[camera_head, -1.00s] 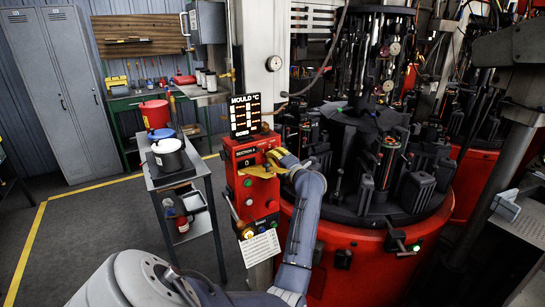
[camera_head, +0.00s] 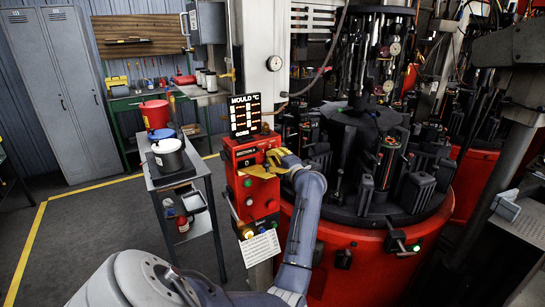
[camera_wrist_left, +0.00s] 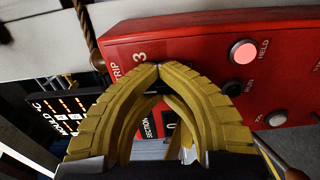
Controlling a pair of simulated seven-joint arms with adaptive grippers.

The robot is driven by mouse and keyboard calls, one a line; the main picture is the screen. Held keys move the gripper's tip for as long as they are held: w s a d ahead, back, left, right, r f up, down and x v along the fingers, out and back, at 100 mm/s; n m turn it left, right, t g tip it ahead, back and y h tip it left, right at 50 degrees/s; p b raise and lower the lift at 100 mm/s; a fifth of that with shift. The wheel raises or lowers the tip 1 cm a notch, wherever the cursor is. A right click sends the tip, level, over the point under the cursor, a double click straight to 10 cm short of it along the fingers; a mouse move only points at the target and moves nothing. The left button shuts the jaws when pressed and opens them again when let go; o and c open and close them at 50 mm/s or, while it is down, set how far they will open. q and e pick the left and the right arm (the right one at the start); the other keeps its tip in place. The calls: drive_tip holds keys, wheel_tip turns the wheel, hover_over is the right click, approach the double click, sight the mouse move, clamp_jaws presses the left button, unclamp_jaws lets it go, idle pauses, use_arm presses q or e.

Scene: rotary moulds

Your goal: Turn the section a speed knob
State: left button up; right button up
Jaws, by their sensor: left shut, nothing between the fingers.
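The red section A control box (camera_head: 248,192) stands on a column left of the rotary machine in the head view. It fills the top of the wrist view (camera_wrist_left: 190,50), with a lit button (camera_wrist_left: 243,52) and a small black round control (camera_wrist_left: 232,88). My left gripper (camera_head: 270,163) has yellow fingers and is at the upper front of the box. In the wrist view its fingertips (camera_wrist_left: 158,68) meet, empty, close over the box face. I cannot tell if they touch it. The speed knob is not clearly seen; the fingers cover part of the face. My right gripper is not in view.
A mould temperature display (camera_head: 245,116) sits above the box. The red rotary machine (camera_head: 375,245) with black moulds stands close on the right. A grey cart (camera_head: 200,222) with pots stands on the left. Open floor lies further left.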

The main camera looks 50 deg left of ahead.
use_arm(q)
drive_tip(key=o, duration=0.9)
drive_tip(key=shift+a, duration=0.1)
drive_tip(key=shift+o, duration=0.2)
drive_tip(key=s+d, duration=0.2)
drive_tip(key=d, duration=0.9)
drive_tip(key=shift+d, duration=0.4)
